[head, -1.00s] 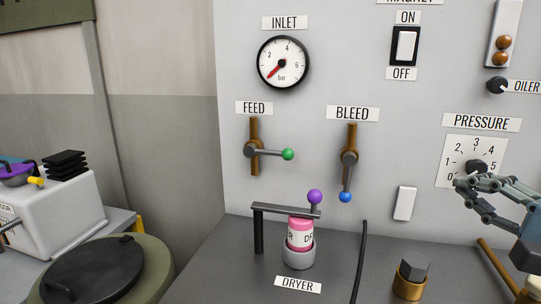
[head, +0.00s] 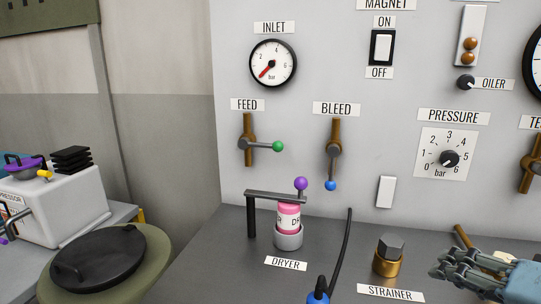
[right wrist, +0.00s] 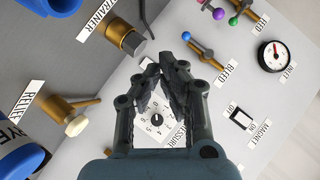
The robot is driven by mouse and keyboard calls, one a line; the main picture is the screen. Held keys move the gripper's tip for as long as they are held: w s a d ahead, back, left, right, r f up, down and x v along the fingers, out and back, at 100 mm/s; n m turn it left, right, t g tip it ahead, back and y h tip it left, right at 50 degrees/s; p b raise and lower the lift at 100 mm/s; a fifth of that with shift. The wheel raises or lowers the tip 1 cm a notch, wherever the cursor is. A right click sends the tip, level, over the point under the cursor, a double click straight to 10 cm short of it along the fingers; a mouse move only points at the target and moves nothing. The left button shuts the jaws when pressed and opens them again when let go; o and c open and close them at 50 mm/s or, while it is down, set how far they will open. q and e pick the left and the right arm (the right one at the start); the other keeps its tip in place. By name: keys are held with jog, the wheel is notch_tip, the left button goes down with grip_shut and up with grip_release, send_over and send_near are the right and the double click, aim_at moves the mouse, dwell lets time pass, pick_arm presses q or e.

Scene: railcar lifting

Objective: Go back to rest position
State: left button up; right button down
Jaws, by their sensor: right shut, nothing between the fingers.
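My right gripper (head: 436,270) is low at the right edge of the head view, over the bench and below the pressure knob (head: 450,158). It touches nothing that I can see. In the right wrist view its fingers (right wrist: 172,62) are shut with nothing between them. The pressure dial plate (right wrist: 157,116) shows partly behind the fingers there. My left gripper is in neither view.
The strainer (head: 388,258) stands on the bench left of my right gripper. A blue-topped object (head: 318,290) and a black hose (head: 341,250) are further left. The dryer (head: 289,222) stands under a clamp bar. The relief valve (right wrist: 65,108) shows in the wrist view.

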jog(key=s+d+f+n+g+h, duration=0.1)
jog(key=s+f+n+g+h, duration=0.3)
jog(key=s, duration=0.5)
jog(key=s+d+f+n+g+h, duration=0.1)
jog(key=s+f+n+g+h, duration=0.1)
jog(key=s+f+n+g, duration=0.5)
notch_tip(320, 180, down, 27)
jog(key=s+d+m+t+b, duration=0.1)
jog(key=s+d+m+b, duration=0.15)
jog(key=b, duration=0.25)
pick_arm(q)
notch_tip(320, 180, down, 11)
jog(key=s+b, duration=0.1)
jog(key=b, duration=0.4)
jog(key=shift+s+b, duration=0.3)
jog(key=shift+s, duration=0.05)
pick_arm(e)
jog(key=s+f+g, duration=0.1)
jog(key=s+f, duration=1.8)
jog(key=f, duration=0.4)
jog(key=shift+s+d+f+g+y, duration=0.3)
jog(key=shift+s+d, duration=0.05)
jog(key=shift+d, duration=0.1)
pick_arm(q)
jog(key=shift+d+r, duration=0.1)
pick_arm(e)
jog(key=c, duration=2)
grip_release()
jog(key=shift+m, duration=0.25)
